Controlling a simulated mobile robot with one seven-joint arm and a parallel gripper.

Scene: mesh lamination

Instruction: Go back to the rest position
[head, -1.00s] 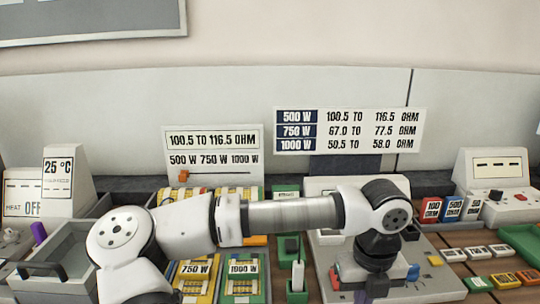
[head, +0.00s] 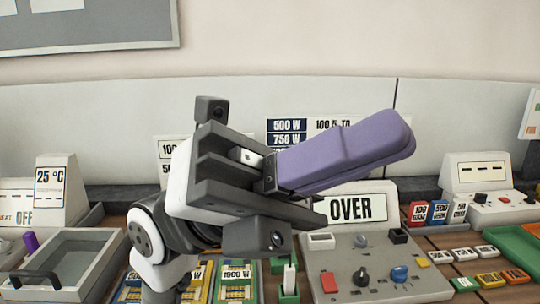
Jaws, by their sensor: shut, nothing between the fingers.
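My gripper (head: 398,138) is raised in the middle of the head view, its long purple fingers pressed together and pointing right and slightly up. Nothing shows between them. The fingers are in front of the wall sign and above the grey test unit (head: 345,275), apart from its panel. My folded arm fills the centre left and hides part of the bench behind it. The test unit's display (head: 352,208) reads OVER.
A grey tray (head: 95,240) and a 25 °C heater unit (head: 55,195) stand at left. Green and yellow card holders (head: 237,275) lie below my arm. Coloured blocks (head: 440,212), a white unit (head: 485,190) and a green tray (head: 515,245) are at right. Space above the bench is clear.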

